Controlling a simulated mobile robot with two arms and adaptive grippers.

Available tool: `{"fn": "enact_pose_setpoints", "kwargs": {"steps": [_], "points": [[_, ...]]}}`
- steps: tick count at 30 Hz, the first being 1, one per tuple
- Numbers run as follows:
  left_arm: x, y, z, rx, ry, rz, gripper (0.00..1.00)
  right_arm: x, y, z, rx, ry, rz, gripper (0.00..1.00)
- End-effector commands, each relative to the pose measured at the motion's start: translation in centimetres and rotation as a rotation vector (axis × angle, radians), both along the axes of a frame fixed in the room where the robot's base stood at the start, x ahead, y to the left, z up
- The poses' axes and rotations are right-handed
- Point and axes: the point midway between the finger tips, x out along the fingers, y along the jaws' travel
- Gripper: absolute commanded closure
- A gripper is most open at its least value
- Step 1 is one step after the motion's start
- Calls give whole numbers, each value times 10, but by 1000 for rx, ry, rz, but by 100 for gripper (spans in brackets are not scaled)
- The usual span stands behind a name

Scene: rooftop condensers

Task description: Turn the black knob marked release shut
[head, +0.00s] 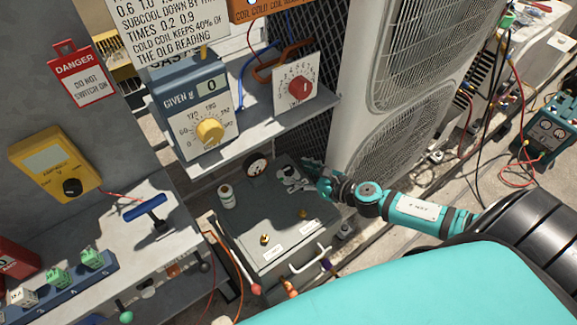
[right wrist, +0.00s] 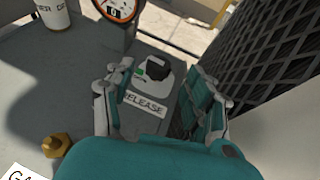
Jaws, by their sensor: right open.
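My right gripper (head: 304,178) is open at the far right part of the box top. In the right wrist view its two fingers (right wrist: 163,82) stand apart, one to each side of the knob, with nothing between them in contact that I can see. In the head view the gripper partly hides the knob. My left gripper is out of view.
A round gauge (right wrist: 116,8) and a white tub (head: 226,196) stand near the knob. A mesh panel (right wrist: 265,65) and the condenser (head: 385,100) stand close on the right. A shelf with meters (head: 198,108) overhangs behind.

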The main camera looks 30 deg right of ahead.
Motion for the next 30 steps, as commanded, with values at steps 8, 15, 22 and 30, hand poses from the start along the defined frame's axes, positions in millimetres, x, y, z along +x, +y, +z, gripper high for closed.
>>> {"fn": "enact_pose_setpoints", "kwargs": {"steps": [8,15,22,30], "points": [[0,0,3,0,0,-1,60,39,14,-16,2,-1,-2,45],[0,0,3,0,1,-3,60,47,18,-21,1,1,-2,45],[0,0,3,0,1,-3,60,47,18,-21,1,0,0,48],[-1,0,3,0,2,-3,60,47,18,-21,1,0,0,83]]}}
